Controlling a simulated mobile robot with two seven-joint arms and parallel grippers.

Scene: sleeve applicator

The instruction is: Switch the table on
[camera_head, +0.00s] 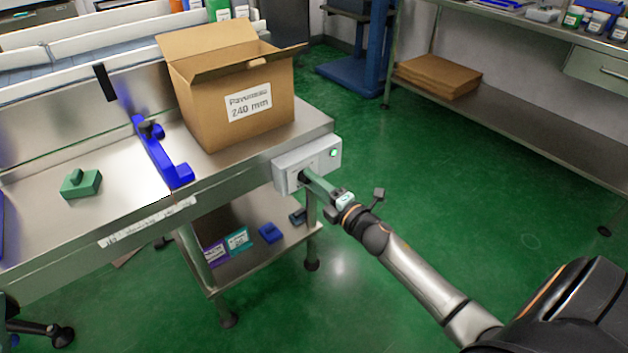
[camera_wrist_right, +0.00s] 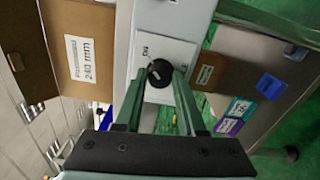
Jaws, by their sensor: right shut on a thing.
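The knob's white mark shows; the label's writing is too small to read surely. My left gripper is not in view.
An open cardboard box (camera_head: 215,120) marked 240 mm stands on the table behind the control box. A blue bracket (camera_head: 160,155) and a green block (camera_head: 82,184) lie left of it. A lower shelf (camera_head: 265,255) holds small items. Green floor is free to the right.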

